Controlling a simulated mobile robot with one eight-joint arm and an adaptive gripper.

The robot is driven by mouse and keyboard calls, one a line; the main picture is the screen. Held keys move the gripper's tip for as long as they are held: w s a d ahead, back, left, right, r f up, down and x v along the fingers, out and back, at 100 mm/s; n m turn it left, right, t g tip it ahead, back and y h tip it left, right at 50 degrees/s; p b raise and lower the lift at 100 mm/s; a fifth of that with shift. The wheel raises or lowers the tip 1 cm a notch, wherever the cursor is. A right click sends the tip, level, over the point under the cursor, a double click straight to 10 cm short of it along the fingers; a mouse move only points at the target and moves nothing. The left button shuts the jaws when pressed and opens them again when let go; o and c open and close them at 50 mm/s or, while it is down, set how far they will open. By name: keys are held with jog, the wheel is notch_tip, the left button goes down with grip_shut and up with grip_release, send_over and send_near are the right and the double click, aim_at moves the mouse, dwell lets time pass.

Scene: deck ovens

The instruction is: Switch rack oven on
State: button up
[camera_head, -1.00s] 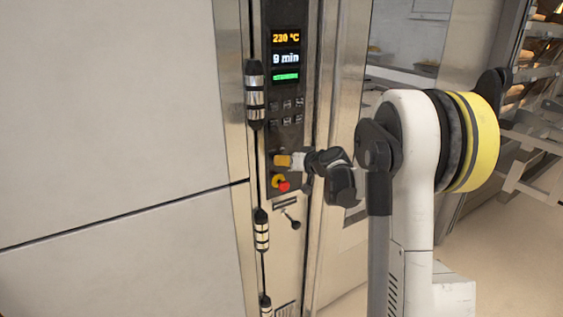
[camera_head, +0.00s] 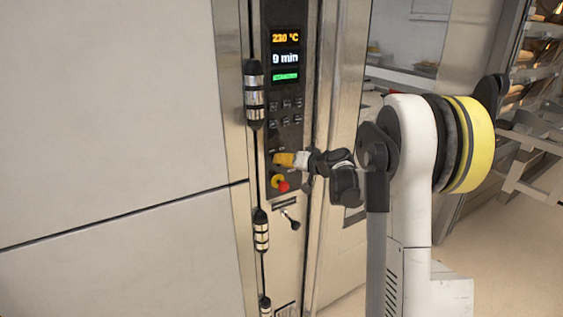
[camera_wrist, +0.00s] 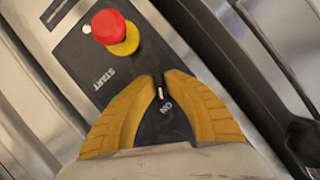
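The oven's dark control panel (camera_head: 286,125) is in the head view, with a lit display (camera_head: 286,57) reading 230 °C and 9 min above a green bar. My gripper (camera_head: 279,160) is at the lower panel, its yellow fingers against it. In the wrist view, the fingertips of my gripper (camera_wrist: 162,84) close from both sides on a small dark switch knob (camera_wrist: 160,93) with a white mark. The word ON shows beside the mark, between the fingers. START is printed nearby. Much of the knob is hidden by the fingers.
A red emergency-stop button (camera_head: 283,186) on a yellow base sits just below my gripper; it also shows in the wrist view (camera_wrist: 108,27). A small lever (camera_head: 290,217) is below the panel. Black-and-metal hinges (camera_head: 254,95) run along the left. A rack (camera_head: 535,130) stands at right.

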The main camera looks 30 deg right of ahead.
jog(key=shift+o, duration=1.3)
jog(key=v, duration=1.2)
